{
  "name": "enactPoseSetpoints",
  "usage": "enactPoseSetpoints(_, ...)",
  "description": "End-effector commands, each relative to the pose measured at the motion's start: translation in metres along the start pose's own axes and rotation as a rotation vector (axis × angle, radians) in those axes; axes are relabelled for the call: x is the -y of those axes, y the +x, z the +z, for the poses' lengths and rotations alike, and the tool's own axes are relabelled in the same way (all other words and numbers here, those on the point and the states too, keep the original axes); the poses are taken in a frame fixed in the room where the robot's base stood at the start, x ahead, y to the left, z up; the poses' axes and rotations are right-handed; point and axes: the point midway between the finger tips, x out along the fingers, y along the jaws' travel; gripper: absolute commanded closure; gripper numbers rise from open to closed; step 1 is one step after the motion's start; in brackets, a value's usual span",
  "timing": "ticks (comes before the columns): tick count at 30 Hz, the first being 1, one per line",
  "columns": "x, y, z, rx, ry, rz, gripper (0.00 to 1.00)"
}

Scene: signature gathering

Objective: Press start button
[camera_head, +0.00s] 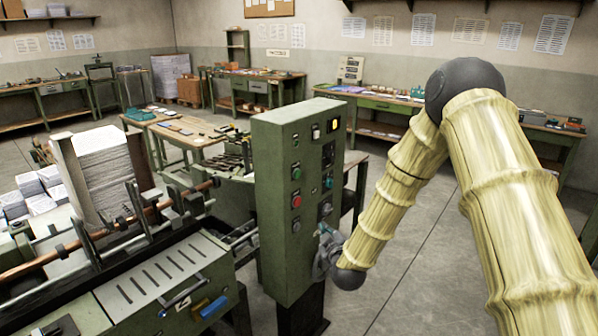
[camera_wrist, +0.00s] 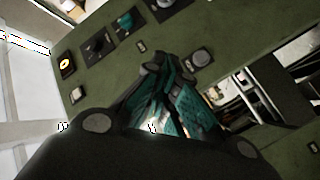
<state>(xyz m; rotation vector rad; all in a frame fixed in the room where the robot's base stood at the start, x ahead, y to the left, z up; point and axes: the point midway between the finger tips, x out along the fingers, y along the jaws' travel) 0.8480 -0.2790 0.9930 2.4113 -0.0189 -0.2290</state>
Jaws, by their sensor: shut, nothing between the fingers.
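A tall green control cabinet (camera_head: 275,215) carries several buttons and knobs. A green button (camera_head: 296,172) sits above a red button (camera_head: 296,202) on its front face, with a grey button (camera_head: 296,225) below. No label is legible, so I cannot tell for certain which one is start. My gripper (camera_head: 324,231) is shut and empty, near the lower right of this face. In the wrist view, my gripper (camera_wrist: 157,72) points at the panel and covers part of it. A grey button (camera_wrist: 200,56) shows just right of the fingertips. Contact cannot be told.
A machine with a paper stack (camera_head: 105,165) stands left of the cabinet. Workbenches line the walls. The floor (camera_head: 410,255) right of the cabinet is open.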

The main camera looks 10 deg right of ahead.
Motion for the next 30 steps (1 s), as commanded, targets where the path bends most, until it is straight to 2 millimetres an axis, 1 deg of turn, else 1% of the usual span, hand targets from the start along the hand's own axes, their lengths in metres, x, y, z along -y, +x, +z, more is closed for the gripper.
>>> enactPoseSetpoints(1,-0.022,0.006,-0.018,-0.026,-0.018,0.037,1.0)
enactPoseSetpoints(3,-0.045,0.014,-0.036,-0.055,-0.049,0.084,1.0)
enactPoseSetpoints(6,-0.072,0.021,-0.057,-0.088,-0.081,0.139,1.0)
enactPoseSetpoints(10,-0.094,0.026,-0.073,-0.112,-0.111,0.186,1.0)
enactPoseSetpoints(12,-0.1,0.027,-0.078,-0.119,-0.118,0.199,1.0)
enactPoseSetpoints(15,-0.103,0.028,-0.08,-0.122,-0.123,0.207,1.0)
enactPoseSetpoints(25,-0.103,0.029,-0.08,-0.122,-0.123,0.206,1.0)
enactPoseSetpoints(30,-0.099,0.035,-0.084,-0.122,-0.123,0.206,1.0)
